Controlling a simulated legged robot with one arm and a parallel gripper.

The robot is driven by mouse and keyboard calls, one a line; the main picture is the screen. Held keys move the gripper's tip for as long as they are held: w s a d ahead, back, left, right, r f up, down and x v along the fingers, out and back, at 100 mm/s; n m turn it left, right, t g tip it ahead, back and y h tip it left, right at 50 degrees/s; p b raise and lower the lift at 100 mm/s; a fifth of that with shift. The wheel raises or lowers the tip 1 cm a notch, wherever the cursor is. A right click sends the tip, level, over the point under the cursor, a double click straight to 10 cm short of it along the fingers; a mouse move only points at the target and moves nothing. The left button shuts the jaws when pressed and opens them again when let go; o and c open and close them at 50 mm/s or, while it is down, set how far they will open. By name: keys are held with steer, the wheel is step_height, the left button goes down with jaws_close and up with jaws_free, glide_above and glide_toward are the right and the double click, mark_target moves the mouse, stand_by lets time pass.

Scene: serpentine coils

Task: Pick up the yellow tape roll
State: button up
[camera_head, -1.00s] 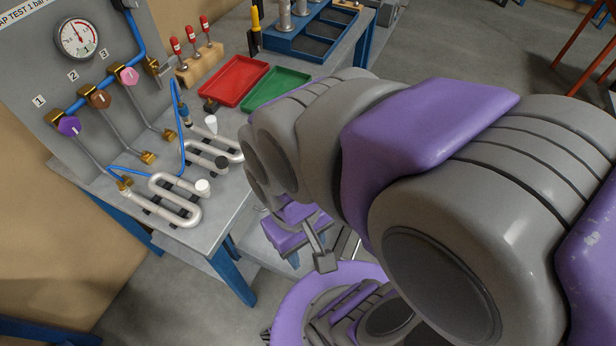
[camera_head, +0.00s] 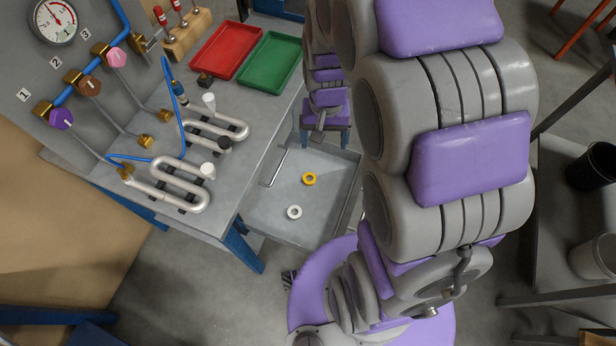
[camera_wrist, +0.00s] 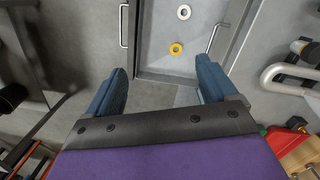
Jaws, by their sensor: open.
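The yellow tape roll (camera_head: 309,179) lies flat in an open grey drawer (camera_head: 262,213) below the workbench. A white tape roll (camera_head: 294,212) lies in the same drawer, a little apart from it. In the wrist view the yellow roll (camera_wrist: 176,49) and the white roll (camera_wrist: 184,12) show beyond my fingertips. My gripper (camera_wrist: 160,82) is open and empty, its two blue fingers wide apart, with the yellow roll ahead and slightly right of centre. In the head view my gripper (camera_head: 322,128) is small and partly hidden by my arm, above the drawer's far end.
The workbench (camera_head: 235,185) beside the drawer carries pale serpentine coils (camera_head: 178,185), a red tray (camera_head: 226,52) and a green tray (camera_head: 268,62). A drawer handle (camera_head: 274,168) stands on the drawer's left side. Dark and pale bins (camera_head: 592,170) stand at the right.

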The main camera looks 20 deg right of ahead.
steer(key=w+d+f+m+p, duration=0.1)
steer(key=w+d+f, duration=0.1)
steer(key=w+f, duration=0.65)
steer(key=m+t, duration=0.1)
steer(key=m, duration=0.2)
glide_above(309, 178)
steer(key=f, duration=3.1)
steer(key=shift+w+d+f, duration=0.15)
steer(key=shift+w+d, duration=0.1)
steer(key=shift+d, duration=0.15)
steer(key=f, duration=0.1)
steer(key=f+b, duration=0.1)
steer(key=f, duration=0.1)
steer(key=f+b, duration=0.1)
steer(key=f, duration=0.1)
steer(key=shift+s+a, duration=0.35)
steer(key=shift+a, duration=0.05)
steer(key=shift+f, duration=0.3)
steer(key=shift+d, duration=0.1)
steer(key=shift+r, duration=0.1)
steer(key=c, duration=1.1)
steer(key=shift+c, duration=0.2)
